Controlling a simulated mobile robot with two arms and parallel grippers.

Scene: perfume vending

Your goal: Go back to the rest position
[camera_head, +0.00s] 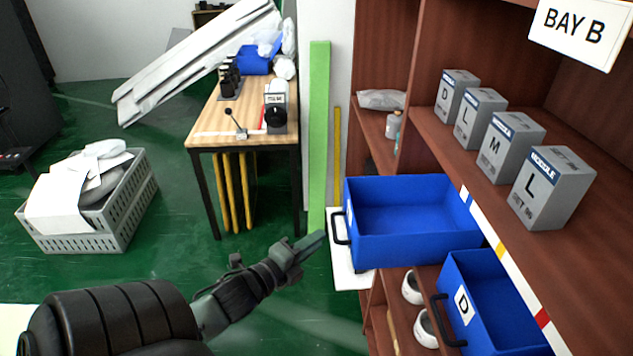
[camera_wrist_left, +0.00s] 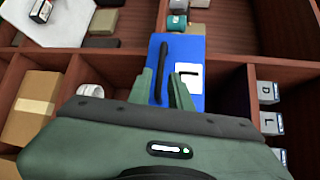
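My left gripper (camera_head: 313,242) reaches in from the lower left and is empty, just left of the upper blue drawer (camera_head: 400,252). In the left wrist view its two fingers stand apart (camera_wrist_left: 162,75), with the black handle (camera_wrist_left: 160,72) of a blue drawer visible beyond the gap. In the head view a small gap separates the fingertips from the upper drawer's black handle (camera_head: 341,228). This drawer sticks out of the shelf and its inside looks empty. My right gripper is not in view.
A lower blue drawer marked D (camera_head: 463,303) also sticks out. Several grey boxes (camera_head: 508,147) stand on the brown shelf (camera_head: 440,127). A wooden table (camera_head: 212,128) stands behind, a grey crate (camera_head: 135,205) at left. Green floor (camera_head: 190,262) lies open between them.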

